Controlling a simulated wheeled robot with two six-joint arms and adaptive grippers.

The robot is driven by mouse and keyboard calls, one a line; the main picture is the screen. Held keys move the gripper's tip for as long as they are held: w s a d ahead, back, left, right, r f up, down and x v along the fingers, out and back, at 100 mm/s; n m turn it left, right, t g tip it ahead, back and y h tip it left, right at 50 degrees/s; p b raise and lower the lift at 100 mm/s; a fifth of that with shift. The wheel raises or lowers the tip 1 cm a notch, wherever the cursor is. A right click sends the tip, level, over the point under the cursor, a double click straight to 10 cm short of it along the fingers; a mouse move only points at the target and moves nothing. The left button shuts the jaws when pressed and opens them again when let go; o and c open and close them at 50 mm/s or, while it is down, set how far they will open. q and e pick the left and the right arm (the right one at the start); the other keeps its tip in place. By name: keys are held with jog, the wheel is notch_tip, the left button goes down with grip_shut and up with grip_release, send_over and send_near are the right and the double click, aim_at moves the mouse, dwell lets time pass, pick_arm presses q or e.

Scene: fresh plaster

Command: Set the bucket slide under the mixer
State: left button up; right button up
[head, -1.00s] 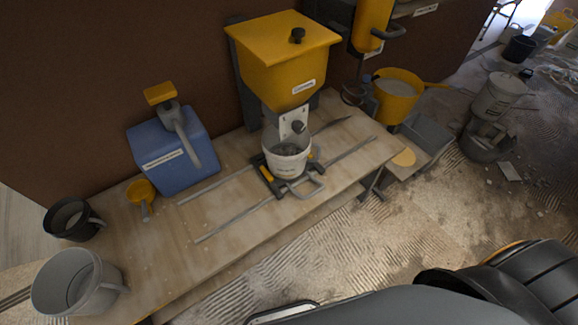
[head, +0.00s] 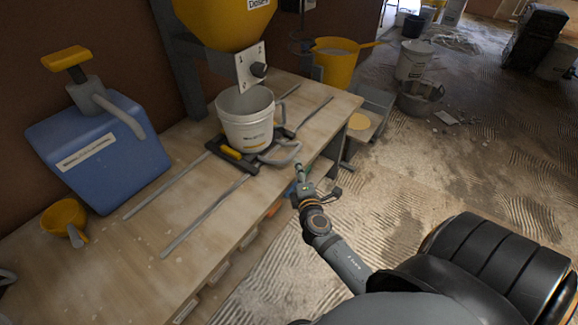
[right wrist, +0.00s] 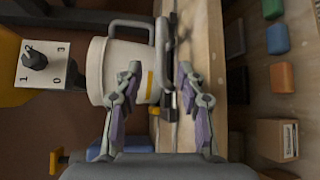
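The bucket slide (head: 232,160) is a dark carriage with yellow clamps and a grey loop handle (head: 282,153). It sits on two metal rails (head: 205,214) on the bench. A white bucket (head: 246,125) stands upright on it, below the yellow doser hopper (head: 222,22). The mixer is mostly cut off at the top; its lower end (head: 301,45) shows right of the hopper. My right gripper (head: 301,172) is just in front of the handle. In the right wrist view its fingers (right wrist: 158,82) are apart, with the bucket and slide beyond. My left gripper is out of view.
A blue container (head: 100,150) and a yellow scoop (head: 64,218) stand at the bench's left. A dial plate (head: 250,68) hangs close above the bucket. A yellow bucket (head: 337,65) stands at the bench's far end. The rails right of the slide look clear.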

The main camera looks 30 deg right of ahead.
aim_at(294, 151)
jog(key=x, duration=1)
jog(key=shift+w+d, duration=0.2)
jog(key=shift+w, duration=0.05)
grip_shut()
